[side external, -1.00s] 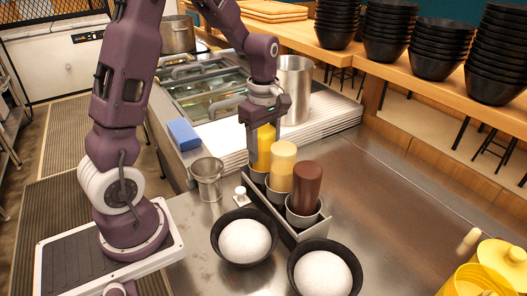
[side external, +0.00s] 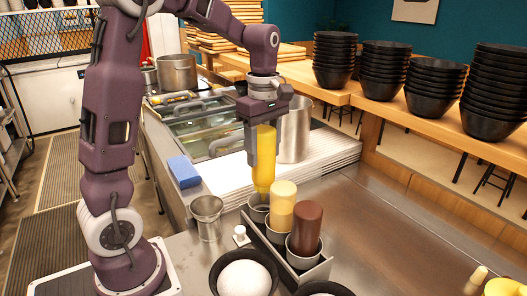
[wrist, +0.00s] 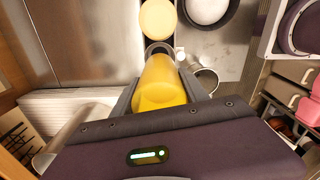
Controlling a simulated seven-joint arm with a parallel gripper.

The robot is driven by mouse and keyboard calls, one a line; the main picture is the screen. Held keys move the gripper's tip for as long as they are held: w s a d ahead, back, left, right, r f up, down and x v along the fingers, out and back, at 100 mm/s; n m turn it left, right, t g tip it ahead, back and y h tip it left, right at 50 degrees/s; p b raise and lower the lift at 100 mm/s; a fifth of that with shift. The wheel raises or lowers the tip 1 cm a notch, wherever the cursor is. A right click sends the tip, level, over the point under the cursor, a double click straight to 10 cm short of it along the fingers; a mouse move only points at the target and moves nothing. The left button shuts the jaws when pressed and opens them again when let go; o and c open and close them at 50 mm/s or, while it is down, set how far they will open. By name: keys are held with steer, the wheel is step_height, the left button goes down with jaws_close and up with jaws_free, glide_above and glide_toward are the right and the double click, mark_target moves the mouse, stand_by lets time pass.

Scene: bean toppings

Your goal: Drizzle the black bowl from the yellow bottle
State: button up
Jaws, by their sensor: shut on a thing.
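In the wrist view the yellow bottle (wrist: 163,82) shows between my gripper's fingers (wrist: 160,100). One black bowl (side external: 218,275) with a white mound stands in front of the holder. A second black bowl (side external: 325,284) is cut off at the bottom edge. One bowl also shows at the top of the wrist view (wrist: 232,20).
A pale yellow bottle (side external: 280,205) and a brown bottle (side external: 306,227) stand in the holder's other cups. A small metal cup (side external: 208,218) and a tall metal container (side external: 295,130) are nearby. Bowl stacks (side external: 432,88) line the shelf.

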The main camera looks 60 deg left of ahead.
step_height(320, 180, up, 14)
steer(key=shift+f, duration=0.2)
steer(key=s+d+m, duration=0.6)
steer(key=s+d, duration=0.4)
steer(key=d, duration=0.3)
step_height(320, 180, down, 15)
steer(key=shift+w+r, duration=0.2)
steer(key=shift+w, duration=0.1)
stand_by(1.3)
